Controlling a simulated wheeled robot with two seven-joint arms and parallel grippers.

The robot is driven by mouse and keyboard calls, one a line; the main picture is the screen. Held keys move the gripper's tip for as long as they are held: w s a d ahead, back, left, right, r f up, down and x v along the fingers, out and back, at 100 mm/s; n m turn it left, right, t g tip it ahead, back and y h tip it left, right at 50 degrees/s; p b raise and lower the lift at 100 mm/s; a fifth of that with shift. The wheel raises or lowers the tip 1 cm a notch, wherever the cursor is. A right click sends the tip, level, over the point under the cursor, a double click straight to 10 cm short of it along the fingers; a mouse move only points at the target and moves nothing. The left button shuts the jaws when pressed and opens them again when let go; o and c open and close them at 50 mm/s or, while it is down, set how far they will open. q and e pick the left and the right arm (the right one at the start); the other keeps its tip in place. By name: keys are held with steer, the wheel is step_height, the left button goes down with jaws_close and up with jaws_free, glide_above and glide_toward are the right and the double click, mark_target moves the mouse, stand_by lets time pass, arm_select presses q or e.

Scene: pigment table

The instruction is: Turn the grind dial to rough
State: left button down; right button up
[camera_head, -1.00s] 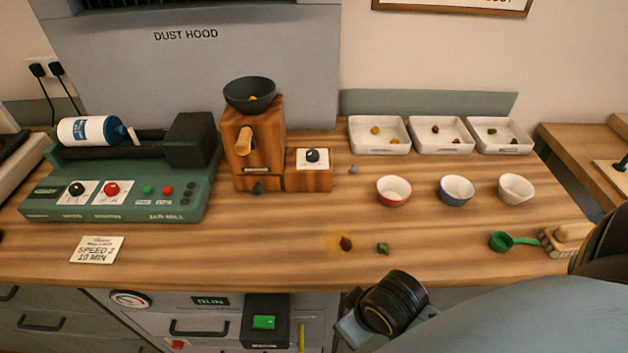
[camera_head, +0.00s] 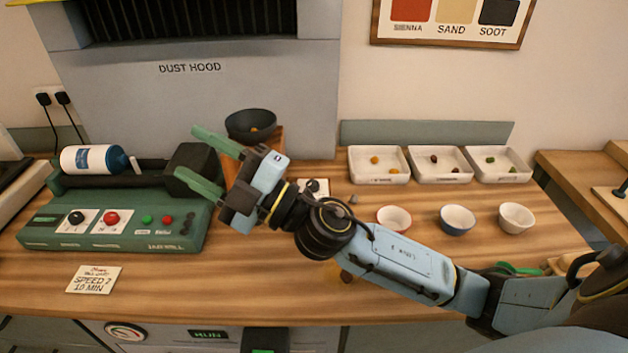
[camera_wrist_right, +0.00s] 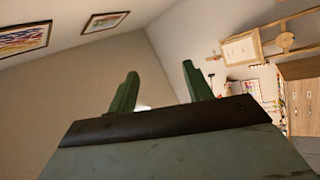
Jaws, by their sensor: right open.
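The wooden grinder, with its dark hopper bowl (camera_head: 250,124) on top, stands at the middle back of the table. My right arm hides most of its body. The grind dial, a black knob on a white plate (camera_head: 322,187), shows only in part behind my right wrist. My right gripper (camera_head: 188,152) is open and empty. Its green fingers point left, in front of the grinder and near the mill's dark end block. In the right wrist view the green fingers (camera_wrist_right: 160,88) stand apart with only walls and room beyond. My left gripper is not in view.
The green jar mill (camera_head: 115,222) stands left, with a white and blue jar on it. Three white trays (camera_head: 378,178) and three small bowls (camera_head: 457,219) are to the right. A note card (camera_head: 94,280) lies front left. The table's front left is mostly clear.

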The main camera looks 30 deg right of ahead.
steer(key=s+a+f+n+g+y, duration=0.2)
steer(key=a+n+g+y, duration=0.2)
steer(key=n+g, duration=0.65)
steer(key=n+g+h, duration=0.2)
steer(key=g+h, duration=0.1)
steer(key=h, duration=1.6)
glide_toward(313, 184)
steer(key=x, duration=0.7)
steer(key=shift+w+f, duration=0.3)
steer(key=shift+f, duration=0.35)
steer(key=shift+c, duration=0.3)
steer(key=c, duration=0.9)
